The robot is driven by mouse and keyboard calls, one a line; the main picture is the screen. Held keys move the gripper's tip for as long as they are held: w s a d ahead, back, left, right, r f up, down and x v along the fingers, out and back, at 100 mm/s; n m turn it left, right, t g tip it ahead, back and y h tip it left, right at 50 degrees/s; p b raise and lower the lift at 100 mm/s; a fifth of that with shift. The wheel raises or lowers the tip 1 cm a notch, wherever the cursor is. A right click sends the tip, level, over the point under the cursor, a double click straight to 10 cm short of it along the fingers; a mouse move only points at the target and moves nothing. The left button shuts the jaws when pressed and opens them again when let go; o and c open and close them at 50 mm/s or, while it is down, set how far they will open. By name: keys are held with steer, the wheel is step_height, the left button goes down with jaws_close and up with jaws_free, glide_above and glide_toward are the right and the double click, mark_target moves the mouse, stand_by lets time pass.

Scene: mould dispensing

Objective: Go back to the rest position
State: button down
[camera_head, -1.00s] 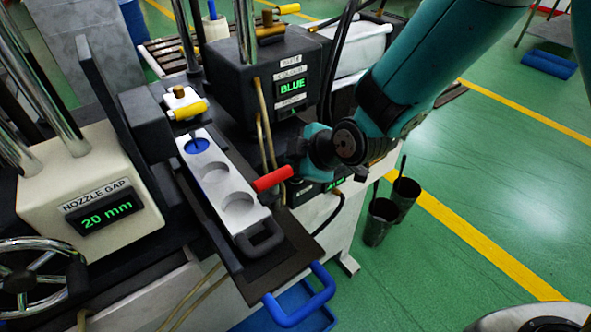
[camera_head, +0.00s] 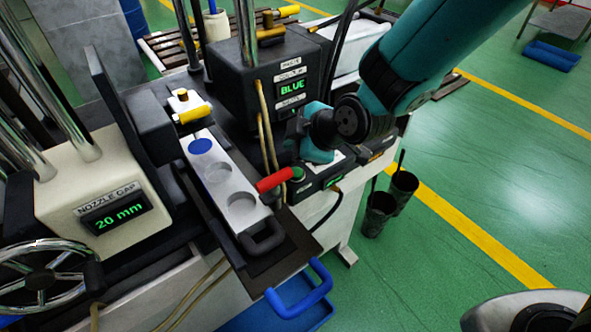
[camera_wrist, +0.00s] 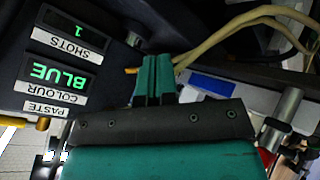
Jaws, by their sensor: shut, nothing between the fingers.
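My gripper (camera_wrist: 155,75) is shut and empty, its teal fingers together in the wrist view, pointing toward the black paste dispenser (camera_head: 262,75). In the head view my arm reaches in from the upper right, with its wrist beside the dispenser; the fingertips are hard to make out there. The grey mould (camera_head: 225,186) lies under the nozzle area, its far cavity filled with blue paste (camera_head: 202,146) and the two nearer ones empty. The blue paste also shows in the wrist view (camera_wrist: 212,85). The dispenser display (camera_head: 291,87) reads BLUE; its shots display (camera_wrist: 79,29) reads 1.
A red-handled lever (camera_head: 274,181) and a green button (camera_head: 298,173) are below my wrist. A nozzle gap box (camera_head: 70,180) reads 20 mm, with a handwheel (camera_head: 40,275) in front. Green floor at the right is open.

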steer(key=shift+r, duration=0.1)
steer(key=s+d+r+m+g, duration=0.2)
steer(key=s+d+r+m, duration=0.1)
steer(key=s, duration=0.4)
steer(key=s+d+r+m+g+h, duration=0.1)
steer(key=s+d+r+m+g, duration=0.1)
steer(key=s+d+r+m, duration=0.2)
steer(key=s+d+r+m+g+h, duration=0.1)
steer(key=s+d+r+m, duration=0.3)
steer(key=s, duration=0.6)
step_height(320, 180, up, 3)
steer(key=shift+s+d+f+g, duration=0.1)
steer(key=shift+s+d+g, duration=0.25)
steer(key=shift+d+g, duration=0.6)
